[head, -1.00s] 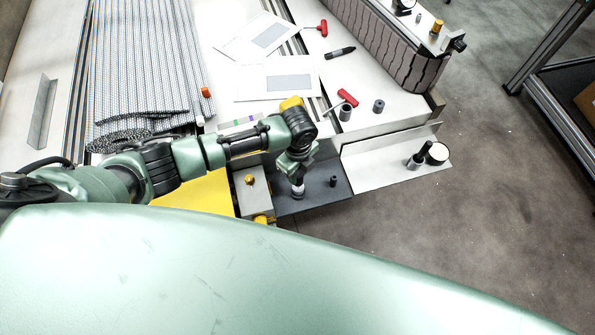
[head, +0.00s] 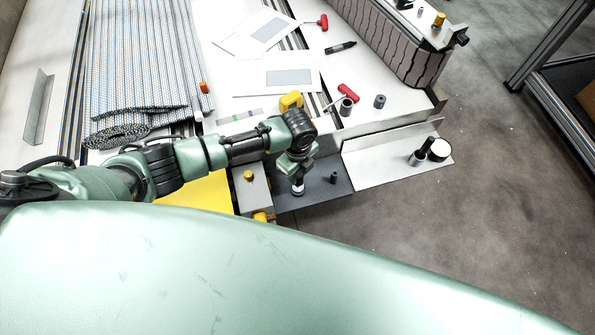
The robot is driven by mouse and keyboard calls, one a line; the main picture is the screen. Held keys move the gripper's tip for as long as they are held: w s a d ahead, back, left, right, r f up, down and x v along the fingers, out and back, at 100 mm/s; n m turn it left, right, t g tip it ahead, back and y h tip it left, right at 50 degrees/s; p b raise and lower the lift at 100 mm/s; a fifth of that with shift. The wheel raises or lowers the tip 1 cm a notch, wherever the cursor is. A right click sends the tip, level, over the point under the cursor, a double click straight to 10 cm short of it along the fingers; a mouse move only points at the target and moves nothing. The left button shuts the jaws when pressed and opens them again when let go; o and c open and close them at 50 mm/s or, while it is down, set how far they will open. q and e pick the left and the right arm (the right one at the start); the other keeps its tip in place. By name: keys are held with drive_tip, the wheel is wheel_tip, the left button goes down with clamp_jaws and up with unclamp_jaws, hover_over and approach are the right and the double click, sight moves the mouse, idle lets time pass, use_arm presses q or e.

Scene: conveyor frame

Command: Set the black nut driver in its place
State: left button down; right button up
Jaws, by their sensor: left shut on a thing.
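My left gripper (head: 297,178) points down over the dark grey plate (head: 312,198) at the front edge of the frame. It is shut on the black nut driver (head: 298,187), of which only a small dark part shows below the fingers. A pale ring shows at its lower end, close to the plate; I cannot tell whether it touches. A short black peg (head: 333,178) stands on the plate to the right of the gripper. My right gripper is not in view.
A white angled shelf (head: 375,172) at the right holds a black upright piece and a round white-topped item (head: 439,150). A red-handled tool (head: 348,93) and grey cylinders (head: 380,101) are behind. A yellow-knobbed block (head: 252,190) stands left of the plate.

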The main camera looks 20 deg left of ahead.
use_arm(q)
drive_tip(key=c, duration=1)
unclamp_jaws()
drive_tip(key=shift+c, duration=0.2)
wheel_tip(320, 180, up, 8)
drive_tip(key=shift+f, duration=0.1)
drive_tip(key=shift+s+f, duration=0.1)
